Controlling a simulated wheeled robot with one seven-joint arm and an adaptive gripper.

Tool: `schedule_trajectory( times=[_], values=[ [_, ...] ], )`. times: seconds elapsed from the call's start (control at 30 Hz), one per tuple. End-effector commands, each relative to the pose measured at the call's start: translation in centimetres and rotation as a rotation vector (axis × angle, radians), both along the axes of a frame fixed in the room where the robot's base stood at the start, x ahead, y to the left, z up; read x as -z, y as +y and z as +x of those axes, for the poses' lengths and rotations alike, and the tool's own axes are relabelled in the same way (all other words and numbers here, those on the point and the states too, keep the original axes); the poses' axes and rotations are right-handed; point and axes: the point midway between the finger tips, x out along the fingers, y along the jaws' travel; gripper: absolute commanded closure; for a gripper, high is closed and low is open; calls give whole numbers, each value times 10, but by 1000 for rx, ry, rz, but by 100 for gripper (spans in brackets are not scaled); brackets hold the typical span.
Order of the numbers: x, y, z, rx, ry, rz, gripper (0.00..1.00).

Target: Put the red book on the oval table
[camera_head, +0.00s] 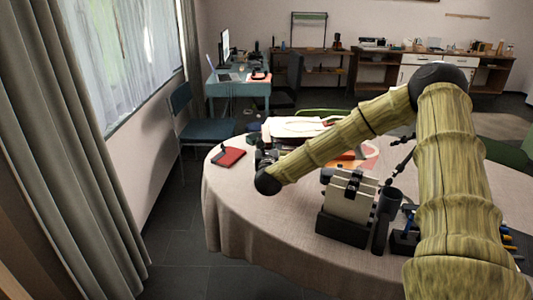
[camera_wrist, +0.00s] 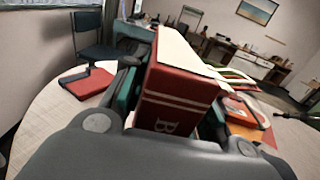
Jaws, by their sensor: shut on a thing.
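In the wrist view a thick red book (camera_wrist: 178,92) with pale pages and a letter B on its spine stands between the fingers of my gripper (camera_wrist: 165,112). My gripper is shut on it. The oval table (camera_head: 230,200) has a pale cloth; in the head view my gripper (camera_head: 268,153) is over its far left part, mostly hidden behind my wrist. Whether the held book touches the table cannot be told.
A grey file holder (camera_head: 346,210) and a dark cylinder (camera_head: 386,215) stand on the table at the front right. Papers or books with red edges (camera_head: 295,127) show behind my arm. A blue chair (camera_head: 200,120) is beyond the table. The table's front left is clear.

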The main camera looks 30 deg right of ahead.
Motion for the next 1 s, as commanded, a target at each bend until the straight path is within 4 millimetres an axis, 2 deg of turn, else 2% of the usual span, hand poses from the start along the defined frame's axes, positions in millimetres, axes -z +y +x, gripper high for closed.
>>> schedule_trajectory(
  times=[0.13, 0.43, 0.8, 0.83, 0.93, 1.0],
  values=[
    [4, 0, 1, 0, 0, 0, 100],
    [32, -1, 1, 1, 0, -1, 100],
    [37, -1, 1, 1, -1, 0, 100],
    [38, -1, 0, 1, 1, 1, 70],
    [37, -1, 0, 1, 1, 1, 52],
    [37, -1, 0, 1, 1, 1, 50]
  ],
)
